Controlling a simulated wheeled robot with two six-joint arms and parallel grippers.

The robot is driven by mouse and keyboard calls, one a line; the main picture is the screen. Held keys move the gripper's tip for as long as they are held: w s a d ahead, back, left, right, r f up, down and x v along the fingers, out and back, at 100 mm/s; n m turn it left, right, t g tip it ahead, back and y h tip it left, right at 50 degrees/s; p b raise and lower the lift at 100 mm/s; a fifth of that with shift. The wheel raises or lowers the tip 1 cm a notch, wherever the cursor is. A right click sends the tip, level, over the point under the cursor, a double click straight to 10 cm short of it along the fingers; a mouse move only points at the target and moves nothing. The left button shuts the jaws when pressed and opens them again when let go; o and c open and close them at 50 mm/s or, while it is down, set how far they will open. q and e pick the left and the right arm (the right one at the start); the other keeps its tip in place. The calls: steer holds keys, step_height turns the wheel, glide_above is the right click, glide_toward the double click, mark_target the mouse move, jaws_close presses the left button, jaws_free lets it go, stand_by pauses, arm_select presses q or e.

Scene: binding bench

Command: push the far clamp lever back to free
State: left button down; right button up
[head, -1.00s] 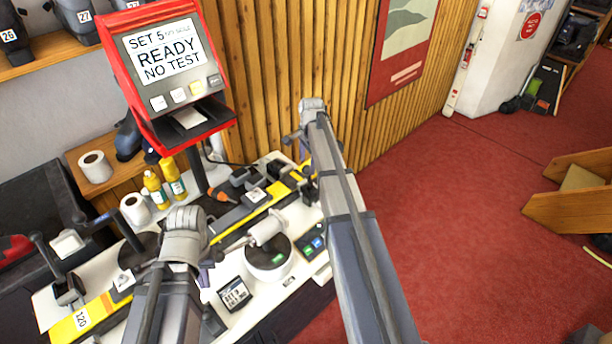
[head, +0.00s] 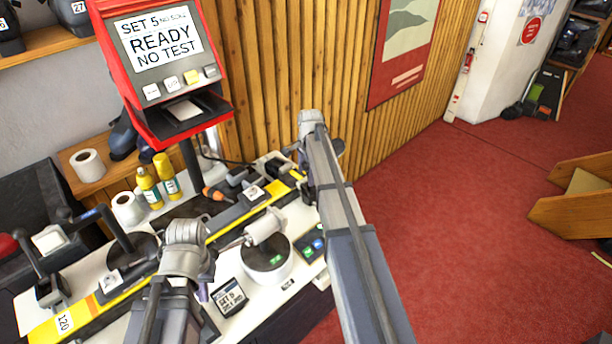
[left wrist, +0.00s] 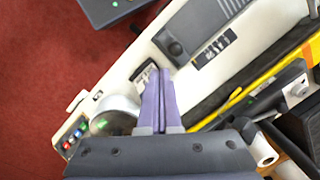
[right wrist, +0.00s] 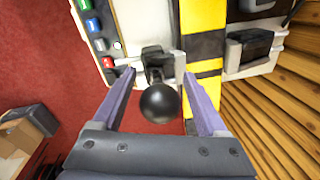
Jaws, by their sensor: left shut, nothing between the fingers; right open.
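A lever with a black ball knob (right wrist: 160,103) stands beside the yellow rail in the right wrist view. I take it for the far clamp lever. My right gripper (right wrist: 159,74) is open, with one finger on each side of the knob; I cannot tell whether either finger touches it. In the head view my right arm hides that gripper and the lever. My left gripper (left wrist: 158,78) is shut and empty above the bench. In the head view it is low, near a small display (head: 229,296).
The yellow rail (head: 88,314) runs along the white bench. A round device (head: 265,266) with a green display sits near the front edge. A red screen stand (head: 218,62), yellow bottles (head: 148,187) and paper rolls (head: 88,163) are behind.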

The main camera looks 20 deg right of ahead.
jaws_close()
stand_by(0.5)
stand_by(0.8)
